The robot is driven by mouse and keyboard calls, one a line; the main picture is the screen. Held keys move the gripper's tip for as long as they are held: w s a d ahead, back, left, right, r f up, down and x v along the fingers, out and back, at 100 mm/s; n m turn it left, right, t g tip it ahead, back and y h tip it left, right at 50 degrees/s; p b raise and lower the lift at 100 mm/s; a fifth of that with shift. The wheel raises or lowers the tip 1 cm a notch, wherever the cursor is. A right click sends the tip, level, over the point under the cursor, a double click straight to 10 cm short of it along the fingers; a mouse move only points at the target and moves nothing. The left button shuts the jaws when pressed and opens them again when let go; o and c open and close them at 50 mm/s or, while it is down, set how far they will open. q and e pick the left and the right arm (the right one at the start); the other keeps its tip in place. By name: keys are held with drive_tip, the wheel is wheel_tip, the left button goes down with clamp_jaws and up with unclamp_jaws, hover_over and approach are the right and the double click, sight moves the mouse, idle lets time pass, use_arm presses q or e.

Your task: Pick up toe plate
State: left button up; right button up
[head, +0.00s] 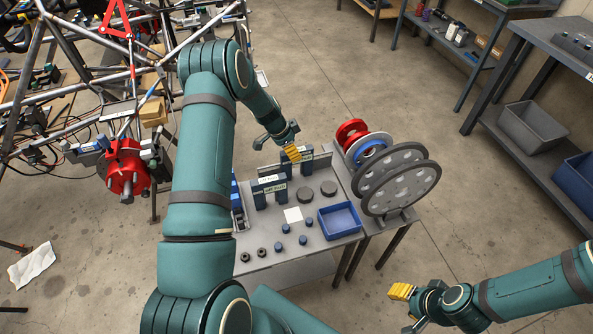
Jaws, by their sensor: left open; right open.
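I cannot tell for certain which item is the toe plate. Grey upright plates with blue blocks (268,190) and small labels too small to read stand on the grey work table (265,262). A white square piece (293,215) lies flat near the table's middle. My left gripper (293,154), with yellow fingers, is open above the table's back edge, in front of part of the rear upright plate (321,164). My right gripper (398,291), also yellow-fingered, is open over the bare floor, right of the table and apart from everything.
A blue tray (327,235), dark round discs (305,194) and several small blue and dark cylinders are on the table. Large grey discs (399,180) and red and blue wheels stand at its right. A tube chassis (90,60) fills the upper left. Shelving (530,60) stands right; open floor lies between.

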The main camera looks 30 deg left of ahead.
use_arm(q)
drive_tip(key=shift+b+x, duration=0.3)
drive_tip(key=shift+x, duration=2.3)
drive_tip(key=shift+w+d+f+b, duration=0.1)
drive_tip(key=shift+f+b, duration=0.1)
drive_tip(key=shift+b, duration=0.4)
clamp_jaws()
